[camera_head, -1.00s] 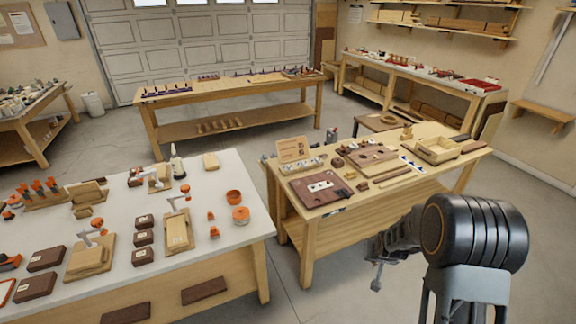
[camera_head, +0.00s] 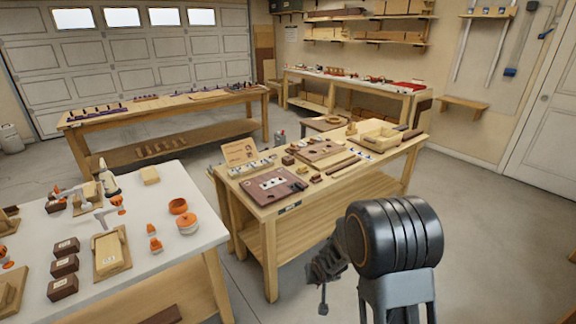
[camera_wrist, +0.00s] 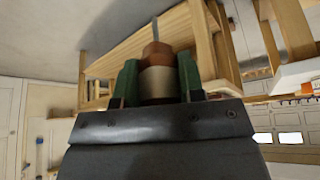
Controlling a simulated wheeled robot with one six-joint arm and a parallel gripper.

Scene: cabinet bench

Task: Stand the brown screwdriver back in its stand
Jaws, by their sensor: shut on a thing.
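My gripper (camera_wrist: 158,78) is shut on the brown screwdriver (camera_wrist: 156,56), its green fingers on either side of the handle. The handle is brown with a pale band, and a thin grey shaft points away from the gripper. In the head view my gripper (camera_head: 326,265) hangs low over the floor, in front of the middle workbench. The screwdriver is too small and dark to make out surely there. I cannot tell which item in view is its stand.
The middle workbench (camera_head: 270,220) carries a brown board (camera_head: 270,186), an open wooden box (camera_head: 375,133) and small parts. A white-topped table (camera_head: 160,255) stands at left with orange cups (camera_head: 186,222). A long bench (camera_head: 140,115) is behind. Floor at right is clear.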

